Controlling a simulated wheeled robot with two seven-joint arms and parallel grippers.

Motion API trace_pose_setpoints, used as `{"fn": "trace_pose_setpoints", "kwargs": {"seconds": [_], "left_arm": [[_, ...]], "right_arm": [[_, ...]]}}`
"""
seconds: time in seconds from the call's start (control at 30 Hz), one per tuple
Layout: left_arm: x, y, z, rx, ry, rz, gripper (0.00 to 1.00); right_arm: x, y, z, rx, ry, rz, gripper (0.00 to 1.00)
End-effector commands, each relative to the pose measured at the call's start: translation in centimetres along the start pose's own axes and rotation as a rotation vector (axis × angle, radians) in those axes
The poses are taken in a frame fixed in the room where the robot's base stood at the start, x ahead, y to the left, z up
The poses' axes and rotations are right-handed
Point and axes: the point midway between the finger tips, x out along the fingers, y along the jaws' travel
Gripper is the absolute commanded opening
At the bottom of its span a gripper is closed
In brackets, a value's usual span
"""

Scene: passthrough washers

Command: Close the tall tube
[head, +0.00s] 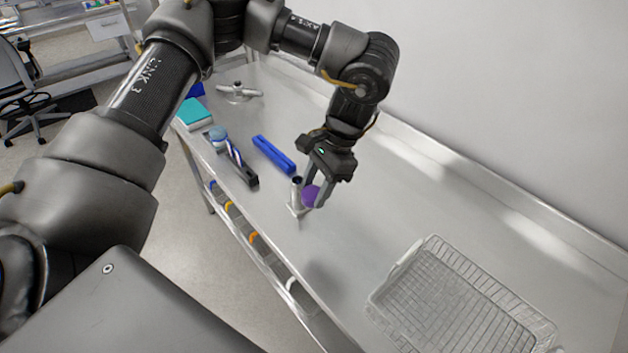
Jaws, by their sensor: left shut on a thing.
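My left gripper (314,195) reaches down over the table and is shut on a round purple piece, likely a cap (311,195). Just left of it, a small pale grey upright tube (295,194) with a dark top stands on the table near the front edge. The purple piece is beside the tube, not on its top. I cannot tell whether they touch. The gripper fingers hide part of the purple piece. My right gripper is not in view.
A wire basket (455,305) sits at the lower right of the metal table (400,200). A long blue block (274,155), a dark striped item (240,163), a teal box (193,113) and a grey valve-like piece (239,91) lie left. The middle right is clear.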

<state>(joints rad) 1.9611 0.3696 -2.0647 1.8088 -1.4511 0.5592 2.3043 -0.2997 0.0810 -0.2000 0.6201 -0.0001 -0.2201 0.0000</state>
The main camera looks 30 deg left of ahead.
Motion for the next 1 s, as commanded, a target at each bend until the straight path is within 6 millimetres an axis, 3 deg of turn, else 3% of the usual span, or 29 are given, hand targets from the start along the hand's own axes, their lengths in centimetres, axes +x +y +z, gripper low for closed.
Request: {"fn": "trace_pose_setpoints", "kwargs": {"seconds": [0.1, 0.33, 0.73, 0.9, 1.0], "left_arm": [[-0.5, 0.9, 0.7, -0.217, 0.002, 0.096, 0.22], [-1.2, 1.9, 1.3, -0.457, 0.002, 0.191, 0.22], [-1.4, 2.1, 1.4, -0.51, 0.002, 0.21, 0.22], [-1.4, 2.1, 1.4, -0.509, 0.003, 0.209, 0.22], [-1.4, 2.1, 1.4, -0.508, 0.003, 0.209, 0.22]], "right_arm": [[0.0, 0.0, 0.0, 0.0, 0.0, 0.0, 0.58], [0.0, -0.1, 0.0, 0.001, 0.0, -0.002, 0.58], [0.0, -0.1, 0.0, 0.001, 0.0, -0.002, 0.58], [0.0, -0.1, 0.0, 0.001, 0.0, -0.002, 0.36], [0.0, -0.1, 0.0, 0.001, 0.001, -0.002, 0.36]]}}
